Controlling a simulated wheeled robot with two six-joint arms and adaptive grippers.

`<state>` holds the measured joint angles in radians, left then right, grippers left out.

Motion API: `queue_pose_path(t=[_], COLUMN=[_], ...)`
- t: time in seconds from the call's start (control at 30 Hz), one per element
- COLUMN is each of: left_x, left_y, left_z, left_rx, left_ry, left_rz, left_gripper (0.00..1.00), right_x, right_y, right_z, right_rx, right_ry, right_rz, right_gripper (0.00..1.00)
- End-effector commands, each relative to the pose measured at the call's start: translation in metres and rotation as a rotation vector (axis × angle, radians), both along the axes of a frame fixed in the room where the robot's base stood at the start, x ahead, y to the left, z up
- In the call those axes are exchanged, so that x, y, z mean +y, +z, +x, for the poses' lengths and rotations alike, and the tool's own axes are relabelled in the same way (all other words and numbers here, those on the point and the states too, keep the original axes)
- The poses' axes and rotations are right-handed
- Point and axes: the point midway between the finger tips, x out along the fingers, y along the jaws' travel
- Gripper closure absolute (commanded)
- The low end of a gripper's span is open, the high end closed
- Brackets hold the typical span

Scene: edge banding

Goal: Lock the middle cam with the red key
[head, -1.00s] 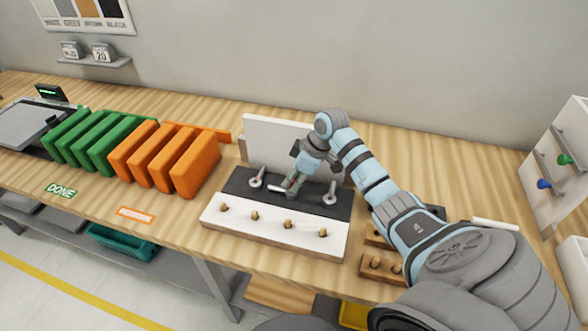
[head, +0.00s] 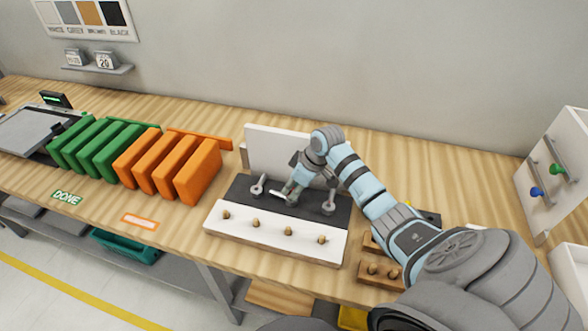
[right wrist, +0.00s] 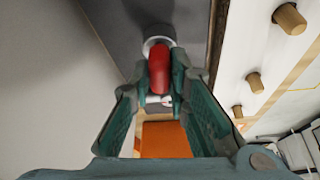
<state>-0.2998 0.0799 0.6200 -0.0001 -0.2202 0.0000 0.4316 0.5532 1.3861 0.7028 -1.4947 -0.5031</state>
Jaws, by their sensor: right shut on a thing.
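My right gripper (head: 289,198) reaches down over the middle of the dark strip (head: 244,201) on the panel. In the right wrist view its fingers (right wrist: 160,92) are shut on the red key (right wrist: 159,68). The key's far end is at a round metal cam (right wrist: 157,42); how deeply it sits there I cannot tell. In the head view a pale lever (head: 277,193) shows beside the fingertips, and the rest of the middle cam is hidden. The left cam (head: 259,186) and right cam (head: 329,203) stand clear on either side. My left gripper is not in view.
Several wooden dowels (head: 288,231) stick out of the panel's white front (head: 265,235). A white upright board (head: 265,146) stands behind. Orange panels (head: 198,172) and green panels (head: 92,147) stand to the left. A rack (head: 547,215) with blue (head: 537,192) and green (head: 556,170) keys is at right.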

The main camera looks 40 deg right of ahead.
Motion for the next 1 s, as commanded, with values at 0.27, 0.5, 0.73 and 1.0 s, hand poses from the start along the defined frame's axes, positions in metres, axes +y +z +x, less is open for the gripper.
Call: queue_pose_path(t=[0.27,0.5,0.73,1.0], left_x=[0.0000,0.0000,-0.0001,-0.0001], left_y=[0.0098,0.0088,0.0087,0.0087], left_z=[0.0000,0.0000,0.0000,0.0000], left_rx=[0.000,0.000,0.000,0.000], left_ry=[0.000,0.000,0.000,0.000], left_rz=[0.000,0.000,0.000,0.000], left_gripper=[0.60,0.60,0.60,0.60], right_x=[0.0029,0.0017,0.0053,0.0041], right_y=[0.0012,0.0004,0.0003,0.0004], right_z=[0.0000,-0.0002,0.0006,0.0006], right_rx=[-0.003,-0.002,-0.002,-0.002], right_ry=[-0.192,-0.239,-0.583,-0.667], right_rz=[0.002,0.001,0.002,0.000], right_gripper=[1.00,1.00,1.00,1.00])
